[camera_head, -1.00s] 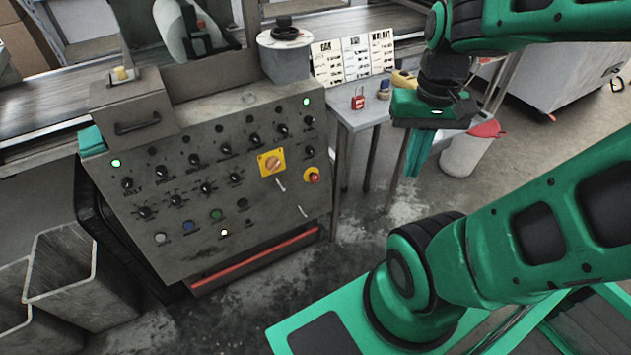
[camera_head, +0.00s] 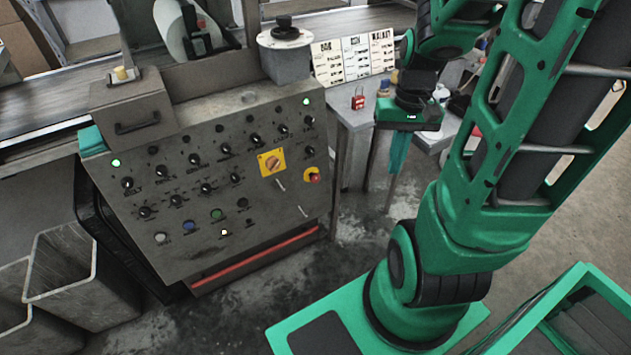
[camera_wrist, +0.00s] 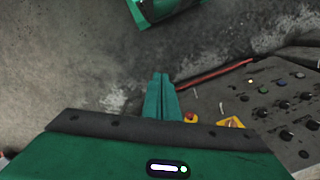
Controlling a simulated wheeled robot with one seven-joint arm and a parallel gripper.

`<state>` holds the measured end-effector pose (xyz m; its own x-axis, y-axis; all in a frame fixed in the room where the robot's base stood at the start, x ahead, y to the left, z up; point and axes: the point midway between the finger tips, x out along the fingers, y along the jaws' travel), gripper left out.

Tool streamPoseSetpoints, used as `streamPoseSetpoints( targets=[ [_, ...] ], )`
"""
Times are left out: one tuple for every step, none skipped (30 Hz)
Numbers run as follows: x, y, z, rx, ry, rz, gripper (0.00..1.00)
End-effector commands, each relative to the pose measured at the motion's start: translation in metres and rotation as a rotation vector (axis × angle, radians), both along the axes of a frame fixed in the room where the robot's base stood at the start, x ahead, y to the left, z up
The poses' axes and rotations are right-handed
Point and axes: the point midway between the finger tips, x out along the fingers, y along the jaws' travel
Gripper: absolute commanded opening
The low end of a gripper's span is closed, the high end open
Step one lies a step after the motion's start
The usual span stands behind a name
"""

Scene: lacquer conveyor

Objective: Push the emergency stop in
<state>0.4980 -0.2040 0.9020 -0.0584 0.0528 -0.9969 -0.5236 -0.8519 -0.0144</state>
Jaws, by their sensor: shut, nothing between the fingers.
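The emergency stop (camera_head: 313,177) is a red mushroom button on a yellow ring at the right edge of the sloped grey control panel (camera_head: 200,245). In the wrist view the red button (camera_wrist: 190,118) shows just right of the fingers, partly hidden by my gripper's body. My gripper (camera_head: 397,168) points down, shut and empty, to the right of the panel and apart from the button. In the wrist view the shut fingers (camera_wrist: 160,85) are at the centre.
A yellow plate with a rotary switch (camera_head: 272,162) sits left of the button. A small grey table (camera_head: 352,118) with a red padlock (camera_head: 358,99) stands behind. Grey bins (camera_head: 85,270) stand at the left.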

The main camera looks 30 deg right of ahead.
Motion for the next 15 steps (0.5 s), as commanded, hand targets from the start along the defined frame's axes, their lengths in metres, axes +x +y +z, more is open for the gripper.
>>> streamPoseSetpoints(
  targets=[
    [0.005, -0.003, -0.010, 0.015, 0.007, -0.005, 0.00],
    [0.008, -0.004, -0.015, 0.022, 0.008, -0.006, 0.00],
    [0.013, -0.006, -0.022, 0.031, 0.008, -0.007, 0.00],
    [0.016, -0.007, -0.027, 0.040, 0.007, -0.008, 0.00],
    [0.019, -0.008, -0.033, 0.048, 0.007, -0.009, 0.00],
    [0.023, -0.009, -0.041, 0.060, 0.007, -0.013, 0.00],
    [0.026, -0.009, -0.046, 0.070, 0.004, -0.015, 0.00],
    [0.029, -0.010, -0.052, 0.080, 0.005, -0.017, 0.00],
    [0.033, -0.011, -0.060, 0.093, 0.002, -0.020, 0.00],
    [0.036, -0.011, -0.065, 0.105, 0.000, -0.024, 0.00],
    [0.039, -0.012, -0.071, 0.114, -0.003, -0.028, 0.00],
    [0.042, -0.012, -0.079, 0.130, -0.006, -0.032, 0.00],
    [0.045, -0.013, -0.085, 0.141, -0.009, -0.036, 0.00],
    [0.048, -0.013, -0.091, 0.152, -0.012, -0.041, 0.00],
    [0.051, -0.013, -0.099, 0.169, -0.016, -0.047, 0.00]
  ],
)
